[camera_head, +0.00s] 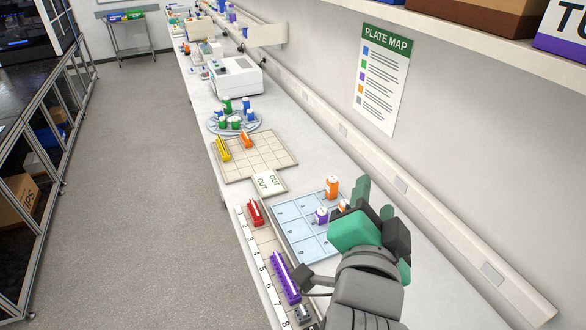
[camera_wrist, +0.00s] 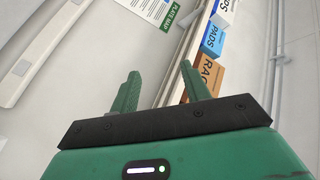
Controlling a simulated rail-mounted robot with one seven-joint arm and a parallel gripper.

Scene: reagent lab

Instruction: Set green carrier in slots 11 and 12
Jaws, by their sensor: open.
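My gripper (camera_head: 374,203) is open and empty, above the right side of the bench, with its green fingers toward the wall. In the wrist view its two fingers (camera_wrist: 160,72) stand apart with nothing between them. I cannot make out a green carrier in either view. A numbered slot rack (camera_head: 245,224) runs along the bench's front edge; numbers from about 2 to 8 show. Slots 11 and 12 are not in view. A red carrier (camera_head: 256,211) and a purple carrier (camera_head: 285,277) sit in the rack, with a grey piece (camera_head: 303,313) near the bottom edge.
A blue gridded mat (camera_head: 290,218) holds orange and purple bottles beside my arm. Beyond it, a beige grid board (camera_head: 262,160) holds yellow (camera_head: 222,149) and orange (camera_head: 246,139) carriers. A round tray (camera_head: 213,124) holds green and blue bottles. Shelf boxes (camera_wrist: 213,40) hang above.

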